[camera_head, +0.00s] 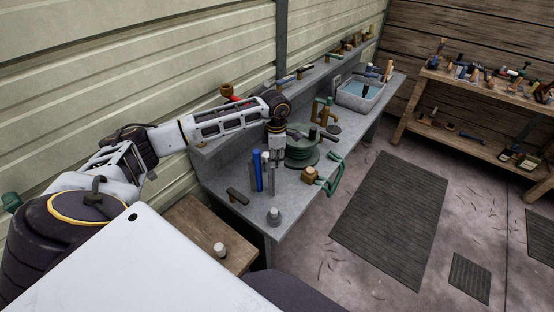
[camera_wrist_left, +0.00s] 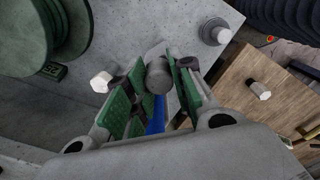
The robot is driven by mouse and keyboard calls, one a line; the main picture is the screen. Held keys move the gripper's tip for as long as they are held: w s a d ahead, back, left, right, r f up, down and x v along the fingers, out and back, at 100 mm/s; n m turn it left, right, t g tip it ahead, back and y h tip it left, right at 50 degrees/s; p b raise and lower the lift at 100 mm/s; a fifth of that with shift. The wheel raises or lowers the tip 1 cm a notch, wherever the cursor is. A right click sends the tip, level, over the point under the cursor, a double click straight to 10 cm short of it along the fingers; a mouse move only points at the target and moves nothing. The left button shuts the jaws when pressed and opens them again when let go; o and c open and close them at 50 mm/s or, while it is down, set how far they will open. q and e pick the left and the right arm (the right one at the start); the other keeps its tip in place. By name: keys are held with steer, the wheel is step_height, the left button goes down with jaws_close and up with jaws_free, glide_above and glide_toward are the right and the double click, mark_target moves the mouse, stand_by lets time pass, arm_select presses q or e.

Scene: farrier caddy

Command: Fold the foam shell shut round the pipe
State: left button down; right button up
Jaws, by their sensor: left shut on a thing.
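My left gripper (camera_head: 274,158) points down over the grey bench, its fingers on either side of a grey round-ended upright (camera_wrist_left: 158,76). It looks like the pipe, but I cannot tell it surely from the shell. A blue upright strip (camera_head: 257,170), which looks like part of the foam shell, stands just left of the gripper. The strip also shows low between the green finger pads (camera_wrist_left: 155,117) in the left wrist view. The fingers hide much of the shell and its seam. My right gripper is not in view.
A green spool (camera_head: 300,148) stands close behind the gripper. A grey knobbed weight (camera_head: 274,216) is near the bench's front corner, and a dark bar (camera_head: 238,196) lies to the left. A wooden box (camera_head: 200,225) with a white-topped knob (camera_head: 220,249) adjoins the bench. Floor mats lie right.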

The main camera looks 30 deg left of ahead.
arm_select(q)
steer(key=shift+s+a+f+m+b, duration=0.15)
steer(key=shift+s+m+b, duration=0.1)
steer(key=shift+m+b, duration=0.35)
steer(key=shift+s+a+r+m+b, duration=0.1)
steer(key=shift+s+m+b, duration=0.15)
steer(key=shift+m+b, duration=0.35)
steer(key=s+a+m+b, duration=0.1)
steer(key=m+b, duration=0.1)
steer(key=m, duration=0.1)
steer(key=s+a+m+b, duration=0.1)
steer(key=m+b, duration=0.1)
steer(key=m, duration=0.1)
steer(key=a+m+b, duration=0.1)
steer(key=m+b, duration=0.2)
steer(key=shift+s, duration=0.4)
steer(key=c, duration=1.2)
jaws_free()
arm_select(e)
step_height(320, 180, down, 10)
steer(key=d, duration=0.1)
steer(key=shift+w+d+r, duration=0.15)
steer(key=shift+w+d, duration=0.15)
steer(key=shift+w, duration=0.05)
arm_select(q)
step_height(320, 180, up, 12)
